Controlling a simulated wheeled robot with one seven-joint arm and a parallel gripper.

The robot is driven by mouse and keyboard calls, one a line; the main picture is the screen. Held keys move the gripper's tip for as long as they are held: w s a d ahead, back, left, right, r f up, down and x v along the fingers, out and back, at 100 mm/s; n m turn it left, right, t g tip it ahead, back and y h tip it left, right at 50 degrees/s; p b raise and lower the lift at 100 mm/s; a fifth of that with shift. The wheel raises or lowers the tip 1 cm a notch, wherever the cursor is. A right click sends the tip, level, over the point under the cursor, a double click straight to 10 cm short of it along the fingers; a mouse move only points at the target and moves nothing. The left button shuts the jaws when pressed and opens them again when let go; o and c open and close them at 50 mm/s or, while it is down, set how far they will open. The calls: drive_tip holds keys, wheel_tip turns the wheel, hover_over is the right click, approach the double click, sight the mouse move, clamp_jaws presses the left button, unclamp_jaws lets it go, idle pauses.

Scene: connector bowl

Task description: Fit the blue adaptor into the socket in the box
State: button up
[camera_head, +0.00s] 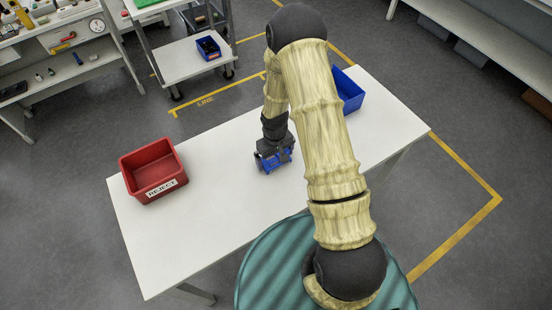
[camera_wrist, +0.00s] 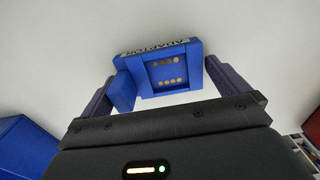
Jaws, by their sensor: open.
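The blue adaptor (camera_wrist: 165,72) lies on the white table, with two rows of gold contacts and a label on its far edge. In the head view it shows as a blue piece (camera_head: 270,162) under my gripper. My gripper (camera_wrist: 160,82) is open, with one dark finger on each side of the adaptor; I cannot tell whether they touch it. The blue box (camera_head: 350,92) stands at the table's back right, partly hidden behind my arm. A blue surface, likely this box (camera_wrist: 25,148), shows at the lower left of the wrist view. The socket is not visible.
A red bin marked REJECT (camera_head: 152,170) stands at the left of the white table (camera_head: 215,225). The table between bin and gripper is clear. A cart (camera_head: 188,62) with a small blue bin (camera_head: 209,47) stands beyond the table.

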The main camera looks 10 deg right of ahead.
sight(275, 160)
drive_tip(key=c, duration=0.9)
wheel_tip(275, 160, up, 10)
drive_tip(key=shift+r+b, duration=0.1)
drive_tip(key=shift+b, duration=0.65)
